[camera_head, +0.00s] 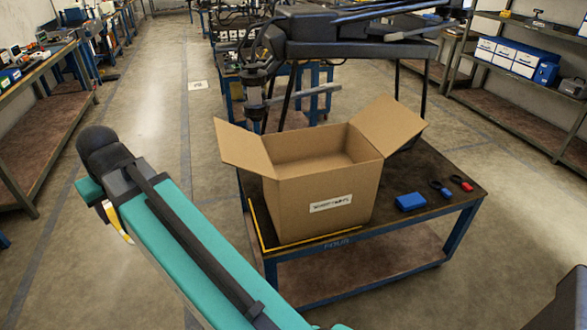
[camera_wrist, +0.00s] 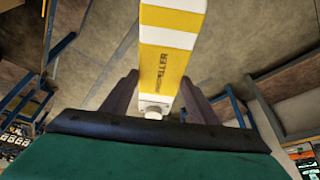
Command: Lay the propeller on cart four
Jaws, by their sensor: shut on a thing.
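The propeller (camera_wrist: 165,75) shows in the wrist view as a yellow and white bar with dark lettering. My gripper (camera_wrist: 157,85) is shut on it near one end, with a finger on each side. In the head view my teal arm reaches up at the left, and a small yellow piece, likely the propeller (camera_head: 119,223), shows beside its far end. My gripper's fingers are hidden there. A blue-framed cart (camera_head: 420,232) with a dark top stands right of my arm.
An open cardboard box (camera_head: 322,205) fills much of the cart's left side. A blue block (camera_head: 411,201) and small red-handled tools (camera_head: 461,183) lie at its right. A large dark drone (camera_head: 340,35) stands behind. The floor left of the cart is clear; a shelf (camera_head: 510,105) stands far right.

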